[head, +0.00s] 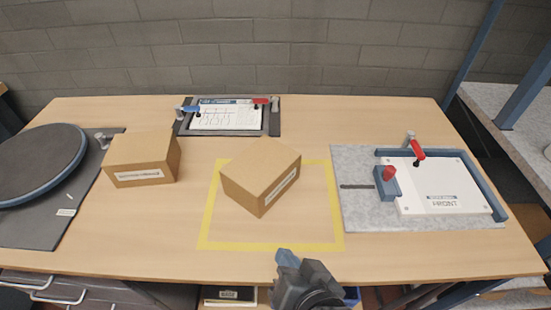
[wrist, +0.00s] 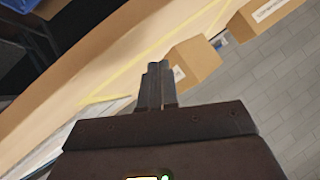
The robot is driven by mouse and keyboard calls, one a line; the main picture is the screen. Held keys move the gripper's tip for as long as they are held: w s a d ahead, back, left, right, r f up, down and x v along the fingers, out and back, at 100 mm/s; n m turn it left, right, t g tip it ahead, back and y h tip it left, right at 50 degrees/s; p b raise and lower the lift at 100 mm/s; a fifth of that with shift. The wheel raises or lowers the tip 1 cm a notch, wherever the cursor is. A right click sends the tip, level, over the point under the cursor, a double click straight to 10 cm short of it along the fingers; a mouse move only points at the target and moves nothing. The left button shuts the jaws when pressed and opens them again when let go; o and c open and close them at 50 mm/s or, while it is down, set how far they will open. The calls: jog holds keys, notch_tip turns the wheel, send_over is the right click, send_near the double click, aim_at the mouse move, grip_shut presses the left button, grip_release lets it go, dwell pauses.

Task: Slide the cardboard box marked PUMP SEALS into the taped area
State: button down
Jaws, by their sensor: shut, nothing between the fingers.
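A cardboard box (head: 252,180) sits turned at an angle in the back middle of the yellow taped area (head: 207,215). It hides part of the back tape line, so I cannot tell whether its base overlaps it. Its label faces front right and is too small to read. A second cardboard box (head: 142,160) stands left of the tape, its front label also unreadable. I cannot tell which is marked PUMP SEALS. My gripper (head: 287,258) is in front of the taped area near the table's front edge, apart from both boxes. In the wrist view its fingers (wrist: 160,68) are shut and empty.
A round turntable (head: 40,165) is at the far left. A clamped sheet in a frame (head: 227,116) lies behind the boxes. A grey fixture board (head: 365,215) with a white panel (head: 440,187) and red clamp is at right. The front part of the taped area is bare.

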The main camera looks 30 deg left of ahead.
jog(key=w+a+r+n+g, duration=0.1)
jog(key=a, duration=0.1)
jog(key=w+a+r+n+g, duration=0.1)
jog(key=a+n+g, duration=0.1)
jog(key=w+a+r+n+g+h, duration=0.1)
jog(key=a+n, duration=0.1)
jog(key=shift+w+a+r+p, duration=0.15)
jog(key=shift+a+p, duration=0.05)
jog(key=shift+p, duration=0.15)
jog(key=shift+w+d+r+n+g+h, duration=0.1)
jog(key=shift+w+r+n+g+h, duration=0.6)
jog(key=shift+w+n+g+h, duration=0.4)
jog(key=w+d+r+n+h, duration=0.1)
jog(key=w+d+r+h, duration=0.2)
jog(key=h, duration=0.1)
jog(key=p, duration=0.2)
send_near(265, 166)
jog(key=f, duration=0.2)
jog(key=a+f, duration=0.1)
jog(key=f, duration=0.2)
jog(key=shift+w+f, duration=0.1)
jog(key=shift+f, duration=0.15)
jog(key=shift+w+a+f, duration=0.1)
jog(key=shift+w+a, duration=0.05)
jog(key=shift+f, duration=0.8)
